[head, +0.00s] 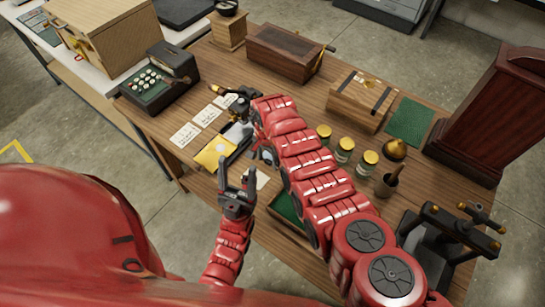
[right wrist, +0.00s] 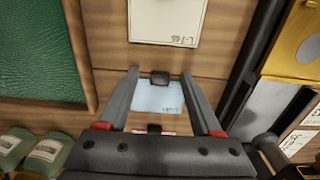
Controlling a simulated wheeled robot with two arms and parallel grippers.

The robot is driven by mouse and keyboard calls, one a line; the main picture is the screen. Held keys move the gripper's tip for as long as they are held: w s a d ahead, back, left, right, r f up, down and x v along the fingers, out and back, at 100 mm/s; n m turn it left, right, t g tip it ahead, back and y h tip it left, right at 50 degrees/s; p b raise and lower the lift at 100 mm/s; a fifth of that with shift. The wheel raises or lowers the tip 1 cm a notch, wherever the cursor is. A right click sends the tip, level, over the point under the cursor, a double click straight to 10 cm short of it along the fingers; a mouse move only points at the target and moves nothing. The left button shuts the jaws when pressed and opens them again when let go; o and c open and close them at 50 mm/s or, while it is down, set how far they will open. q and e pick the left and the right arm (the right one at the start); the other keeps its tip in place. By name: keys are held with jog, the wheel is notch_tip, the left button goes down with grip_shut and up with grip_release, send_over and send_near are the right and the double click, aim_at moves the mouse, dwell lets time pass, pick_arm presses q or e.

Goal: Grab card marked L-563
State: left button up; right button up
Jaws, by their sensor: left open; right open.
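In the right wrist view a white card (right wrist: 165,20) lies on the wooden table, its label upside down. The label seems to begin with L, but I cannot read its digits surely. The card also shows in the head view (head: 261,179), just right of my left gripper (head: 237,170), which is open and empty. My right gripper (right wrist: 160,76) is open, with a pale blue card (right wrist: 158,97) seen between its fingers and the white card beyond its fingertips. In the head view my right arm largely hides that gripper. Several white cards (head: 185,135) lie farther left, their marks unreadable.
A yellow envelope-like item (head: 214,153) lies beside the cards. A green-lined tray (right wrist: 92,60) borders the white card. Jars (head: 345,150), a wooden box (head: 361,102) and a dark red cabinet (head: 490,110) stand to the right. A keyed machine (head: 160,80) stands at the left.

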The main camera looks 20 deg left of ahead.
grip_shut()
dwell(0.3)
jog(key=shift+w+r, duration=0.1)
jog(key=shift+r, duration=0.1)
